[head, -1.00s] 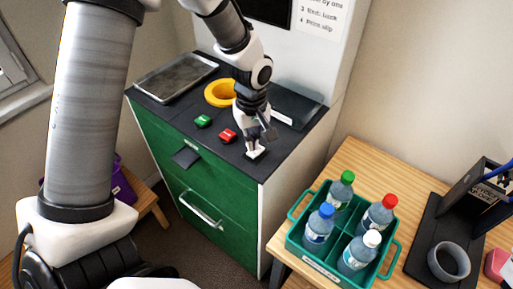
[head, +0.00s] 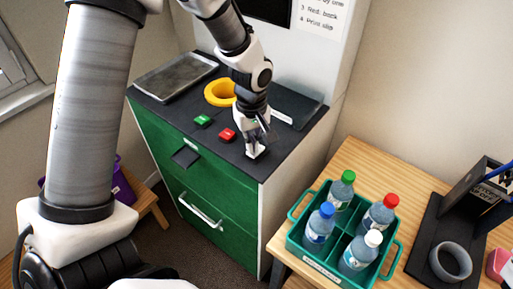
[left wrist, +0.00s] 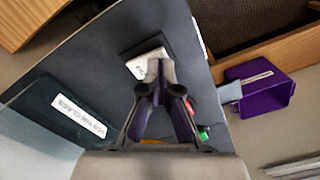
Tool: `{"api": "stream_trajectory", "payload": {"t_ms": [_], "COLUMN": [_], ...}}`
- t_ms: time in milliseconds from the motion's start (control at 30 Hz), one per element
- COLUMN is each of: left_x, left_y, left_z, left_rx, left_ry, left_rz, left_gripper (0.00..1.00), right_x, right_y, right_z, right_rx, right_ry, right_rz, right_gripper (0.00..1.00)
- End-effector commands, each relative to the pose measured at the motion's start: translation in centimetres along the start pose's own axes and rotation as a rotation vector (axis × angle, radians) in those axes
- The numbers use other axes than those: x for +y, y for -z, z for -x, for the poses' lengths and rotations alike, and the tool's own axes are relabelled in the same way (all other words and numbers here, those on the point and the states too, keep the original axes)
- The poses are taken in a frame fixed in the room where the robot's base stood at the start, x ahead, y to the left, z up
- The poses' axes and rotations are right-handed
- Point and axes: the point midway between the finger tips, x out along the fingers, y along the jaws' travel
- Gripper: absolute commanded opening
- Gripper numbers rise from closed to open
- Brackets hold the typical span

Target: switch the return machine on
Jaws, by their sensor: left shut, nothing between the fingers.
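The return machine (head: 222,175) is a green cabinet with a dark top, standing in the middle of the head view. A white switch (head: 254,153) on a black base sits at the top's front right corner. It also shows in the left wrist view (left wrist: 140,62). My left gripper (head: 254,146) is shut and empty, pointing down with its fingertips right at the switch. In the left wrist view the fingertips (left wrist: 160,66) overlap the switch's edge; I cannot tell whether they touch it. The fingers partly hide the switch, and its position is unclear. My right gripper is not in view.
The machine's top also bears a green button (head: 203,120), a red button (head: 227,135), a yellow ring (head: 219,93) and a metal tray (head: 175,76). A green crate (head: 313,262) of bottles stands on the wooden table at right. A purple bin (left wrist: 262,88) is beside the machine.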

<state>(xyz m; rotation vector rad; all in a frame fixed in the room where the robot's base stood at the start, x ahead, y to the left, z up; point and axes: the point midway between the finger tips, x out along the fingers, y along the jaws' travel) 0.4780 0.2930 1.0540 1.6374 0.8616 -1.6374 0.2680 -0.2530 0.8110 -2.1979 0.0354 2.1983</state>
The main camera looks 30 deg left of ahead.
Motion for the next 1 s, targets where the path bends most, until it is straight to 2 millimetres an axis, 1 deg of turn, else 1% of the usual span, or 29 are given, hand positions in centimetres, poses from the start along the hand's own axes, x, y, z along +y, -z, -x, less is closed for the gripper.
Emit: {"api": "stream_trajectory", "payload": {"t_ms": [900, 1000], "left_x": [0.0, 0.0], "left_y": [0.0, 0.0], "left_z": [-1.5, -1.2], "left_rx": [0.0, 0.0], "left_ry": [0.0, 0.0], "left_rz": [0.0, 0.0], "left_gripper": [0.0, 0.0], "right_x": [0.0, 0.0], "right_y": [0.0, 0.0], "right_z": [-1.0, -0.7], "right_rx": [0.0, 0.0], "right_ry": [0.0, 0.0], "right_rz": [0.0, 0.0], "right_gripper": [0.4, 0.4]}}
